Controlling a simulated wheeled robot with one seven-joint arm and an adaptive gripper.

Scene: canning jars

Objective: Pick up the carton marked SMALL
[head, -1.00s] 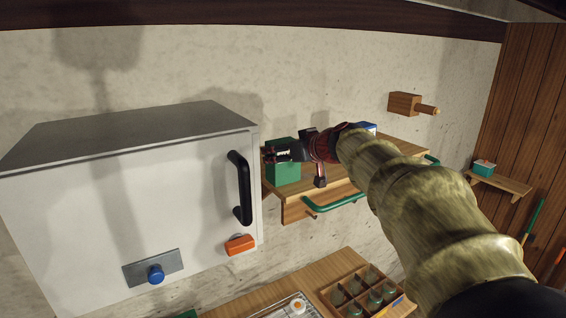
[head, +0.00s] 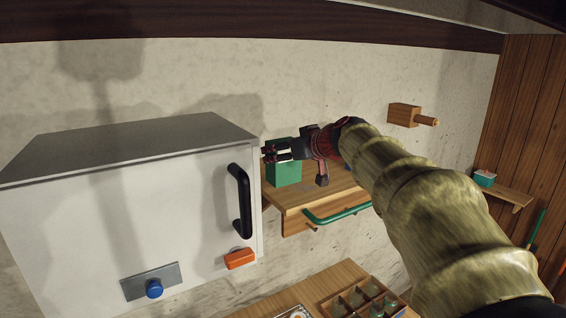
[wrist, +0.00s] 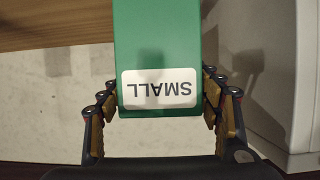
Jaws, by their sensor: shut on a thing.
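The green carton (wrist: 158,40) fills the middle of the wrist view, and its white label reads SMALL, upside down in the picture. My gripper (wrist: 160,108) has a finger against each side of the carton's labelled end and is shut on it. In the head view the carton (head: 284,174) is at the left end of the wooden wall shelf (head: 292,203), beside the white cabinet. My gripper (head: 278,152) is at its upper part there. I cannot tell whether the carton's base touches the shelf.
The white cabinet (head: 120,215) with a black handle (head: 240,200) stands close on the left. A green rail (head: 337,214) runs along the shelf front. Below is a table (head: 310,290) with a divided crate of jars (head: 362,300). A wooden peg block (head: 404,115) is on the wall.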

